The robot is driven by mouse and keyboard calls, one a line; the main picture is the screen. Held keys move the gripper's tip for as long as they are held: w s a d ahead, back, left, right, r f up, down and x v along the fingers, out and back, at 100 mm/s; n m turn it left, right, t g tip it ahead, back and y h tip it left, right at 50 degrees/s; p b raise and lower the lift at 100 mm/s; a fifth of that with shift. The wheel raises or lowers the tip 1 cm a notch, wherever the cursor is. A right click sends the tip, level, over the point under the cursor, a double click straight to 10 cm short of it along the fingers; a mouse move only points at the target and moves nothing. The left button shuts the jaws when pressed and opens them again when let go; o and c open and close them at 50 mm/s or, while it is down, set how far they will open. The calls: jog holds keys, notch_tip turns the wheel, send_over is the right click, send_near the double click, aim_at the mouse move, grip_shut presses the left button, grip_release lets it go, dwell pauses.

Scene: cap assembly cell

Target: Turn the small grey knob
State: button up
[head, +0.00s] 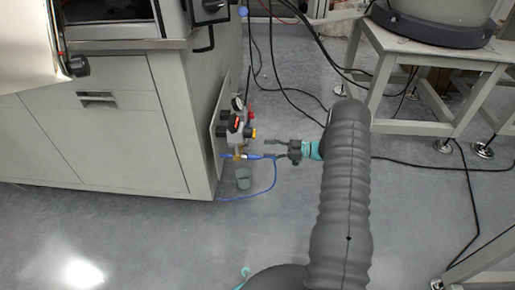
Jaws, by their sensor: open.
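A small air-supply unit (238,128) with red, black and yellow parts and a round gauge is mounted on the side of the grey cabinet. A small grey rounded part (243,180) shows at its lower end; I cannot tell for sure that this is the grey knob. My gripper (268,149) is at the end of my dark grey arm, pointing left toward the unit. Its fingers are apart with nothing visible between them. The fingertips are just right of the unit; the picture is too small to tell if they touch it.
The grey cabinet (110,130) fills the left. A blue hose (272,180) loops below my gripper. Black cables (300,98) run over the floor behind my arm. A light metal stand (435,50) is at the upper right. The floor in front of the cabinet is clear.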

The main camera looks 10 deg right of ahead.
jog(key=shift+v, duration=2.25)
